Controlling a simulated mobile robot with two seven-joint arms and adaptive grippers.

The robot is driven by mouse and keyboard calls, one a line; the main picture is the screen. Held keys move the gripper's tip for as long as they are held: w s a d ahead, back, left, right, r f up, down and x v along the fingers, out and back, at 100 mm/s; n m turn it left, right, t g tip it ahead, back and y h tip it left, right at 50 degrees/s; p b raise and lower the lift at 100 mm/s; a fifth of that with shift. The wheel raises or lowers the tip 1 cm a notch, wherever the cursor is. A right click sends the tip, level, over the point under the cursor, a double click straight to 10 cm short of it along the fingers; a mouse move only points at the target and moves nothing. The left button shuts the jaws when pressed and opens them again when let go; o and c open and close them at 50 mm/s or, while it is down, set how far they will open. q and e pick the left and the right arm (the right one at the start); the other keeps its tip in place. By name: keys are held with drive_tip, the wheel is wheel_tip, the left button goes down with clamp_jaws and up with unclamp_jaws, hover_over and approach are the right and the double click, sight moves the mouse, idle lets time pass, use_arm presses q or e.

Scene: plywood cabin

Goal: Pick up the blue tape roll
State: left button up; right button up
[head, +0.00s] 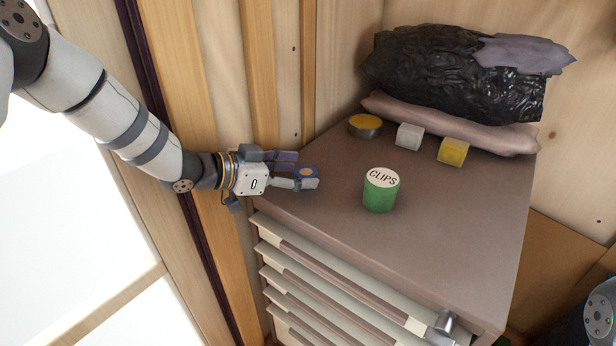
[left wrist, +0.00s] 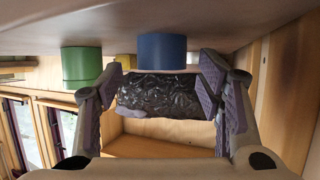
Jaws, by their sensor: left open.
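In the left wrist view, which looks upside down, the roll (left wrist: 162,50) shows as a plain blue cylinder in line with the gap between the fingers. My left gripper (head: 304,172) is open, reaching in from the left at the height of the cabinet top. My right gripper is not in view.
A green clips tin (head: 381,190) stands right of the roll. The cabinet top's front right is clear.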

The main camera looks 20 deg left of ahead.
use_arm(q)
drive_tip(key=shift+x, duration=0.95)
drive_tip(key=c, duration=1.2)
drive_tip(key=shift+r, duration=0.1)
